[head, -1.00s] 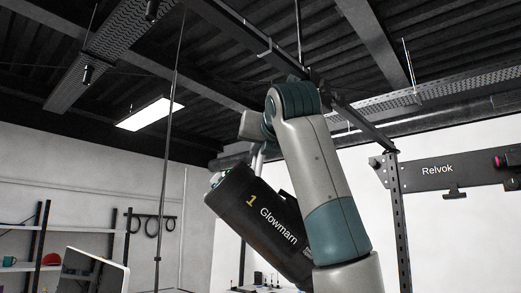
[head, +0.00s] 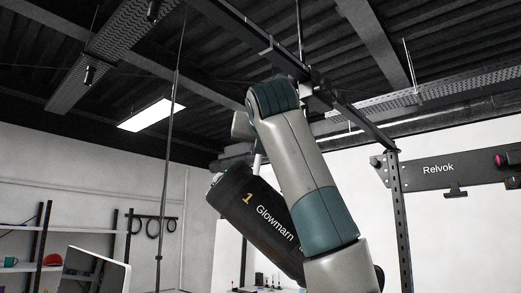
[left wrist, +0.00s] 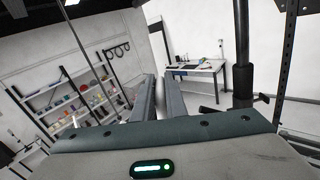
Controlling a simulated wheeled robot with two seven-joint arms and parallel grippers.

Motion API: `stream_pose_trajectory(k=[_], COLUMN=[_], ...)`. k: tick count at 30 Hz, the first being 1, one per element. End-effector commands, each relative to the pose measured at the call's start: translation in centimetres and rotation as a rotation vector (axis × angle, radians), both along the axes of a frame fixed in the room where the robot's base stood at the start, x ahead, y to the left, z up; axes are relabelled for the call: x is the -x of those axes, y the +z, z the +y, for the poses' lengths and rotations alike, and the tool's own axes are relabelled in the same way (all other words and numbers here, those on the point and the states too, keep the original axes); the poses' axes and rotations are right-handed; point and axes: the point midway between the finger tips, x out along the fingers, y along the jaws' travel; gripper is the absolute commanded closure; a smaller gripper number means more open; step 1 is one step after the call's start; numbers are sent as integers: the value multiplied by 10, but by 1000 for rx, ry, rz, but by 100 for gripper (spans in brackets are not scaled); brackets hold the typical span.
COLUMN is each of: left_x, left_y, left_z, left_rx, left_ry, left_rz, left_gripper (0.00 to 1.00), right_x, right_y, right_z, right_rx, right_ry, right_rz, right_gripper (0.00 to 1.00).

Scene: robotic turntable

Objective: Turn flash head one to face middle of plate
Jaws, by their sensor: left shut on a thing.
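Flash head one (head: 232,200), a black cylinder marked "1 Glowmarn", hangs tilted in the middle of the head view. Its upper end points up and left, and its lower right part is behind a grey and teal arm of mine. The plate is not recognisable in either view. In the left wrist view, the two fingers of my left gripper (left wrist: 159,98) are close together on a narrow, pale thing. I cannot tell which part it is. In the head view the fingertips are hidden. My right gripper is not in view.
A dark overhead rail (head: 268,45) runs above the flash head. A thin upright pole (head: 168,150) stands to its left. A "Relvok" bar (head: 445,171) is at the right. The left wrist view shows shelves (left wrist: 75,100), a white table (left wrist: 197,72) and a dark post (left wrist: 243,60).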

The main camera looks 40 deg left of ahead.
Motion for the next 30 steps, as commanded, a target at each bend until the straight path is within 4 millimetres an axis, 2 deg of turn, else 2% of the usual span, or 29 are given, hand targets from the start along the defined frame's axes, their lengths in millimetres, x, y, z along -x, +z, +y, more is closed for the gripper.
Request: stream_pose_trajectory(k=[25,26,28,30], left_x=[-6,-6,-6,-6], left_y=[1,1,1,1], left_z=[5,5,5,5], left_rx=[-1,-1,-1,-2], left_ry=[-71,-71,-71,-70], left_rz=[-3,-3,-3,-2], left_gripper=[100,86,70,70], right_x=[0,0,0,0], right_y=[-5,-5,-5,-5], right_z=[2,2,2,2], right_rx=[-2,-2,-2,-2], right_ry=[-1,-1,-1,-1], right_rz=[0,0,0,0], right_gripper=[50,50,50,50])
